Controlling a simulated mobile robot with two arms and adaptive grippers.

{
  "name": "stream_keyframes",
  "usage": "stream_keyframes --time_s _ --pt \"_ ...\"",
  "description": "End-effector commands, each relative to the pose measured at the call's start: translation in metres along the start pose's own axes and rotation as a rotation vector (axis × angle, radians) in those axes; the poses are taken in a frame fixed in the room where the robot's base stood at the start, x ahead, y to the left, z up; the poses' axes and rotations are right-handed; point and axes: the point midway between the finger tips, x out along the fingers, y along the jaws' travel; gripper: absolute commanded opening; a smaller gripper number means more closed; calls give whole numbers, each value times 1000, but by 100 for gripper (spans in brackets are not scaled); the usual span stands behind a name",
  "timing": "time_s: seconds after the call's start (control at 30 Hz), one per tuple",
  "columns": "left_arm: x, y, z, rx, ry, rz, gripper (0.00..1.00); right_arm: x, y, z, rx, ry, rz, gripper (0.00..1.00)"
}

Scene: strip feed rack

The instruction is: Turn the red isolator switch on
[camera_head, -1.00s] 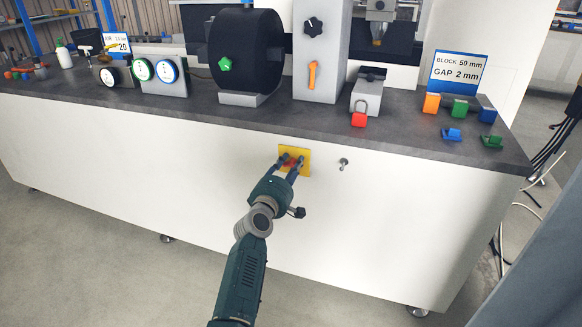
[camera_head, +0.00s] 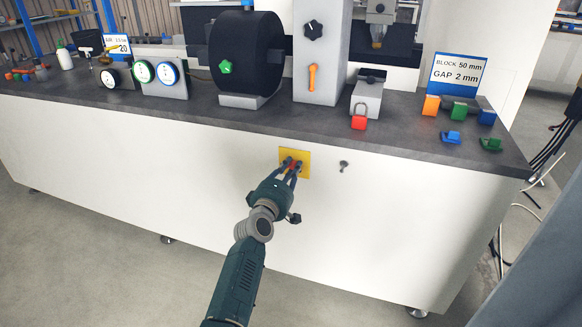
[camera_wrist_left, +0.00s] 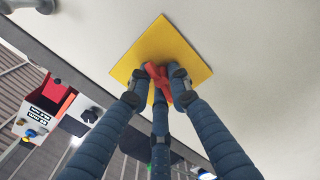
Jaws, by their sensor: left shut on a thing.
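The red isolator switch (camera_wrist_left: 158,76) sits on a yellow square plate (camera_head: 302,154) on the white front of the bench. The plate also shows in the left wrist view (camera_wrist_left: 190,53). My left gripper (camera_head: 293,163) is shut on the red switch handle, with fingers on both sides of it; it also shows close up in the left wrist view (camera_wrist_left: 158,78). The fingers hide part of the handle, and I cannot tell which position the switch is in. My right gripper is not in view.
A small metal knob (camera_head: 344,165) sticks out of the bench front right of the plate. Above, the dark bench top (camera_head: 400,125) carries a red padlock (camera_head: 359,118), a black drum (camera_head: 246,55) and several coloured blocks. The bench front around the plate is otherwise clear.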

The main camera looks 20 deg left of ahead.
Motion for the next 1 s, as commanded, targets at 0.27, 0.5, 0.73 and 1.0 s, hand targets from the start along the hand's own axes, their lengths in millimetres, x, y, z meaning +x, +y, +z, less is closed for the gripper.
stream_keyframes --time_s 0.27,0.5,0.73,1.0 --pt "1 6 0 266 2 6 0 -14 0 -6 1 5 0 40" --pt "1 7 1 493 2 7 0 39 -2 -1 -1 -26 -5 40" --pt "1 7 2 712 3 8 0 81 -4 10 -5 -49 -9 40" --pt "1 6 4 962 3 8 0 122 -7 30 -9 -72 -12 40"
